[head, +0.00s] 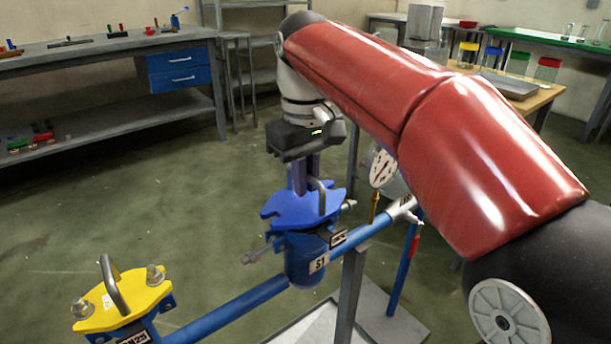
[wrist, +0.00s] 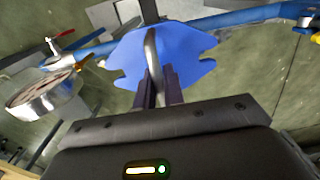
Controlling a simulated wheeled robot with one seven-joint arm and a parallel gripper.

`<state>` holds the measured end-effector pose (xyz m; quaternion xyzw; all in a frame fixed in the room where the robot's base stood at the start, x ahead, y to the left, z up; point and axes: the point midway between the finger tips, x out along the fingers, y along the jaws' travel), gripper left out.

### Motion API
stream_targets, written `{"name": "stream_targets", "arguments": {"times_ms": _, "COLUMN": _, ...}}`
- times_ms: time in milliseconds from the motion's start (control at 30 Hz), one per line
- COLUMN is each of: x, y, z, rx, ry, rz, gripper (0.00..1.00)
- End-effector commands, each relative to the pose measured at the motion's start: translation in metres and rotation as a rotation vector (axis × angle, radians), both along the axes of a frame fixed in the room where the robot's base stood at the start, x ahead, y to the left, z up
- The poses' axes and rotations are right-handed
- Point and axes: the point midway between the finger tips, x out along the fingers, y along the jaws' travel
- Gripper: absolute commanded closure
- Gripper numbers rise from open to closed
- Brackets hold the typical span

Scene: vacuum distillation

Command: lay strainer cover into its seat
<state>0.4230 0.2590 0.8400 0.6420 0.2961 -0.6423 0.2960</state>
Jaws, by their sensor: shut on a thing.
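The blue strainer cover (head: 285,211) is a flat notched plate with a grey loop handle (head: 320,195). It is over the blue strainer body (head: 303,268) labelled S1; whether it touches the seat or hovers just above I cannot tell. My gripper (head: 305,186) points down and is shut on the handle. In the wrist view the cover (wrist: 185,48) spreads out beyond my gripper (wrist: 160,88), with the handle between the fingers. The seat is hidden beneath the cover. Bolts stick out on both sides of the body.
A yellow cover (head: 125,300) with a handle and nuts is at the lower left, on a second fitting. A blue pipe (head: 230,308) joins the fittings. A pressure gauge (head: 383,168) stands close at the right. A grey bench (head: 110,45) stands at the back left.

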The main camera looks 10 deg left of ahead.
Motion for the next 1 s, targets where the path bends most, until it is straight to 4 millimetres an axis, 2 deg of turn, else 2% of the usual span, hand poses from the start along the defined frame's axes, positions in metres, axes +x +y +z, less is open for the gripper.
{"name": "stream_targets", "arguments": {"times_ms": 900, "x": 0.0, "y": 0.0, "z": -0.015, "rx": 0.002, "ry": -0.003, "rz": 0.0, "gripper": 1.0}}
{"name": "stream_targets", "arguments": {"times_ms": 933, "x": 0.0, "y": 0.0, "z": -0.015, "rx": 0.002, "ry": -0.003, "rz": 0.0, "gripper": 0.88}}
{"name": "stream_targets", "arguments": {"times_ms": 1000, "x": 0.0, "y": 0.0, "z": -0.015, "rx": 0.002, "ry": -0.003, "rz": 0.0, "gripper": 0.79}}
